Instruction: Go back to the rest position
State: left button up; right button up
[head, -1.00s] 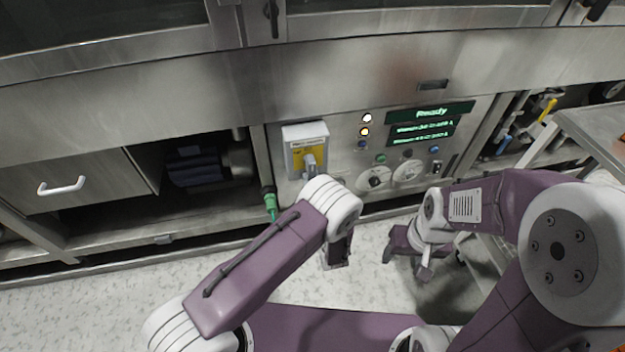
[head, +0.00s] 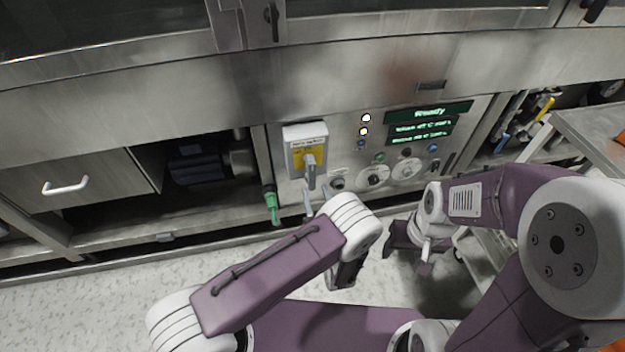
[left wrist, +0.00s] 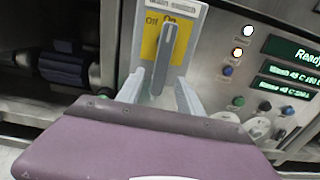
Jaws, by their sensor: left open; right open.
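My left gripper (head: 314,202) is open, just below the grey lever (head: 310,170) of a switch box (head: 305,133) with a yellow Off/On plate. The left wrist view shows its two fingers (left wrist: 162,95) apart, one on each side of the lever's lower end (left wrist: 168,50), holding nothing; I cannot tell whether they touch it. In the head view the lever points down. My right gripper (head: 425,254) hangs low over the floor at the right, away from the panel, with its fingers small and partly hidden.
The control panel (head: 400,165) has lit lamps, knobs and a green display (head: 428,112) reading "Ready". A green-handled valve (head: 271,200) sits left of the switch box. A metal cart or table (head: 590,130) stands at the right. Speckled floor (head: 70,300) is free at lower left.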

pick_arm(q)
jog(key=v, duration=0.3)
jog(key=shift+s, duration=0.15)
dwell(0.3)
